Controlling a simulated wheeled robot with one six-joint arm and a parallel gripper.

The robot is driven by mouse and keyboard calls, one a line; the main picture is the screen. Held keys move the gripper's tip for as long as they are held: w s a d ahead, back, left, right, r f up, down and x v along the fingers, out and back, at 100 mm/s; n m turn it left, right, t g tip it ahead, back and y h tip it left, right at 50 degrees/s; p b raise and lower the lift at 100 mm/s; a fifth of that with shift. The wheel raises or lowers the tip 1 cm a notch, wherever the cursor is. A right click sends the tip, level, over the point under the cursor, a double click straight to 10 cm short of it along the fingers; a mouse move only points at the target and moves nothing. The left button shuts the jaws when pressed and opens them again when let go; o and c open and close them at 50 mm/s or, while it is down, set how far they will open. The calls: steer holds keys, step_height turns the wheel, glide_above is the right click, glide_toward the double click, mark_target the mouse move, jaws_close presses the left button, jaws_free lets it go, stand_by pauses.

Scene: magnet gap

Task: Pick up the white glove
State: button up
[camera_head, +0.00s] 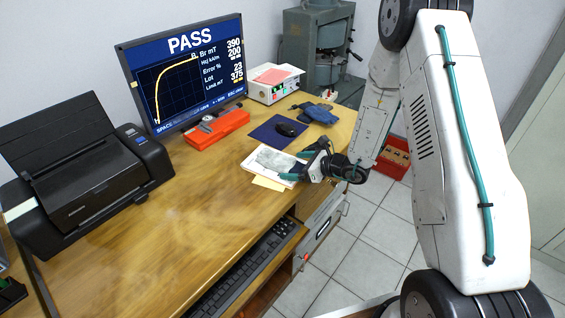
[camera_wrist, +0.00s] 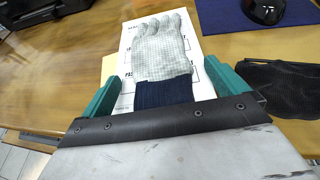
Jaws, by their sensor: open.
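The white glove (camera_wrist: 163,48) lies flat on a printed white sheet in the wrist view, fingers pointing away from me. Its knitted body is pale grey-white and its cuff (camera_wrist: 163,92) is dark navy. In the head view the glove (camera_head: 272,159) shows on the sheet near the desk's front edge. My gripper (camera_wrist: 170,85) is open, with one teal finger on each side of the cuff, and nothing is held. In the head view my gripper (camera_head: 293,166) reaches in from the right, over the sheet. The near end of the cuff is hidden behind my gripper's body.
A blue mat (camera_head: 268,133) with a black mouse (camera_head: 287,129) lies behind the glove. Dark blue gloves (camera_head: 316,113) lie farther back. A dark mesh-like item (camera_wrist: 283,82) is right of my gripper. A red case (camera_head: 217,128) and printer (camera_head: 88,185) stand left.

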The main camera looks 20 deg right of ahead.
steer(key=shift+w+a, duration=0.1)
steer(key=c, duration=1.1)
